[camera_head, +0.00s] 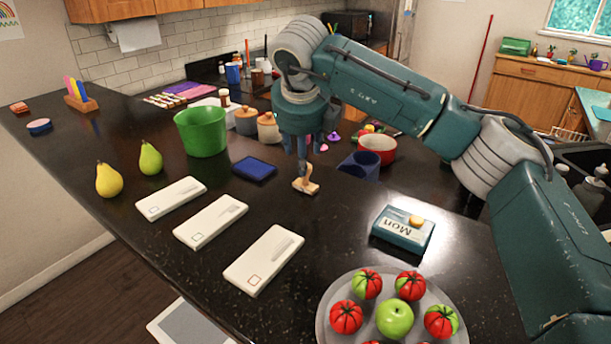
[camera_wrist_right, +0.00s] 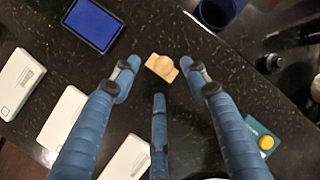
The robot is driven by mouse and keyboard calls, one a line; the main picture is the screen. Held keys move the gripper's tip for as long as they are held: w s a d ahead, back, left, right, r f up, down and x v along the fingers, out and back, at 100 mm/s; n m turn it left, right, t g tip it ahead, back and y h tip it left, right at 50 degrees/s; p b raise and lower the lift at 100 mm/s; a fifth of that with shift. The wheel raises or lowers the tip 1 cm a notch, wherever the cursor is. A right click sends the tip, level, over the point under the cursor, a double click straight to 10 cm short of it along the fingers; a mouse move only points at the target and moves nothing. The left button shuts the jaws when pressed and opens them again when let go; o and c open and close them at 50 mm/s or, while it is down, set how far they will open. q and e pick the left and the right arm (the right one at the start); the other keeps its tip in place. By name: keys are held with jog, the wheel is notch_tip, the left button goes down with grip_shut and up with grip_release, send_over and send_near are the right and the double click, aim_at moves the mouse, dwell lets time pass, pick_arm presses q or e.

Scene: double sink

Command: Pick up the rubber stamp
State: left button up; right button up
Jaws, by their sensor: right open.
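The rubber stamp (camera_head: 306,185), a small wooden piece with a handle, stands on the dark countertop in the middle of the head view. In the right wrist view the stamp (camera_wrist_right: 160,67) lies just ahead of the spread fingers, near the line between their tips. My right gripper (camera_head: 306,150) points down above the stamp, open and empty, with its fingers apart from it. The blue ink pad (camera_head: 254,168) lies left of the stamp. My left gripper is not in view.
Several white pads (camera_head: 264,259) lie front left of the stamp. A green bowl (camera_head: 201,132) and a blue container (camera_head: 359,166) stand nearby. A teal "Mon" box (camera_head: 403,230) and a plate of tomatoes (camera_head: 332,292) are to the front right.

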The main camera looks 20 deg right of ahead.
aim_at(305, 178)
jog(key=p+x, duration=0.1)
jog(key=x, duration=0.1)
jog(key=p+x, duration=0.1)
jog(key=x, duration=0.1)
jog(key=p+x, duration=0.1)
jog(key=x, duration=0.1)
jog(key=shift+s+d, duration=0.25)
jog(key=shift+d, duration=0.05)
jog(key=shift+w+f, duration=0.1)
jog(key=shift+f, duration=0.15)
jog(key=c, duration=0.8)
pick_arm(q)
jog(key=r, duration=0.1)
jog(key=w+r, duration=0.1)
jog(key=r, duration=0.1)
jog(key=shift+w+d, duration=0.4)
pick_arm(e)
jog(key=c, duration=0.3)
